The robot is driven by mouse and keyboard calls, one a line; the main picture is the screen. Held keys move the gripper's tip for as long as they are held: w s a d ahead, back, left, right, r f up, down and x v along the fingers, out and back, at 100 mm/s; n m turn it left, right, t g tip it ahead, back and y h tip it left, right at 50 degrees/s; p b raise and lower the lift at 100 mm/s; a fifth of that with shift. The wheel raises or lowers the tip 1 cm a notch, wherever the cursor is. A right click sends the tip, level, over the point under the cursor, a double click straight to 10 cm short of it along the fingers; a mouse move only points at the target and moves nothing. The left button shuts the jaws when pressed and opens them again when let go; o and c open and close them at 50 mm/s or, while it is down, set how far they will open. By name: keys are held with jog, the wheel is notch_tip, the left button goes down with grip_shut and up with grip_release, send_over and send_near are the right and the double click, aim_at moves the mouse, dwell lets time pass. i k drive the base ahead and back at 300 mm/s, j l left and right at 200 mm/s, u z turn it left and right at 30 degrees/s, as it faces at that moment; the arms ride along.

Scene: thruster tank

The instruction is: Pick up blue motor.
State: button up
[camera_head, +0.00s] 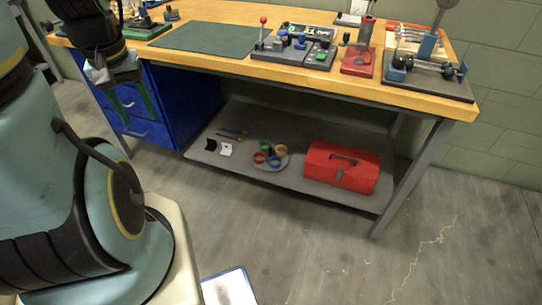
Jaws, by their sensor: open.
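Several small blue parts stand on a dark tray (262,53) at the back middle of the wooden workbench (215,15). One blue part (300,43) sits near the tray's middle, and another blue piece (282,33) is just left of it. They are too small to tell which one is the blue motor. A blue bracket (427,45) stands on a dark board at the bench's right end. My gripper (138,112) is open and empty at the upper left, pointing down, in front of the blue drawer cabinet and well left of the tray.
A green mat (205,38) lies bare left of the tray. A red stand (358,60) and a dark board (410,84) are to its right. The lower shelf (230,165) holds a red toolbox (340,167) and coloured rings (268,157). The right floor is clear.

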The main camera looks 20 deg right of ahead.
aim_at(282, 34)
jog(key=u, duration=0.35)
jog(key=k+l+u, duration=0.1)
jog(key=l+u, duration=0.25)
jog(key=k+l+u, duration=0.15)
jog(key=u, duration=0.2)
jog(key=k+l+u, duration=0.15)
jog(key=u, duration=0.2)
jog(key=k+l+u, duration=0.15)
jog(key=k+l, duration=0.25)
jog(key=k+l+u, duration=0.15)
jog(key=k+l, duration=0.2)
jog(key=k, duration=0.25)
